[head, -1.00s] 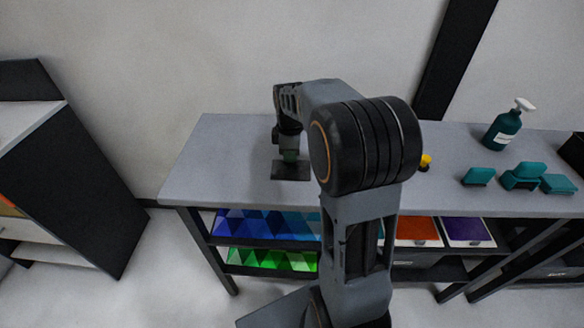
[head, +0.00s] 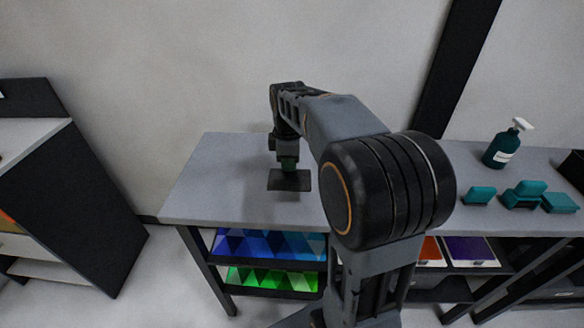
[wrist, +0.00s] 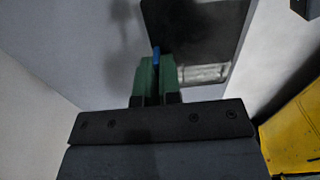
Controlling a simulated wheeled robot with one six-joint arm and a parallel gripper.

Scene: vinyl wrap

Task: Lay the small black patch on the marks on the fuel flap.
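The fingers appear shut on the patch by this blue piece. I cannot make out the fuel flap or its marks in either view.
The grey bench (head: 215,180) has free room around the patch. A teal pump bottle (head: 503,147) and several teal blocks (head: 524,194) stand at its right. A dark cabinet side (head: 80,210) stands at the far left. A yellow object (wrist: 292,132) is at the wrist view's lower right.

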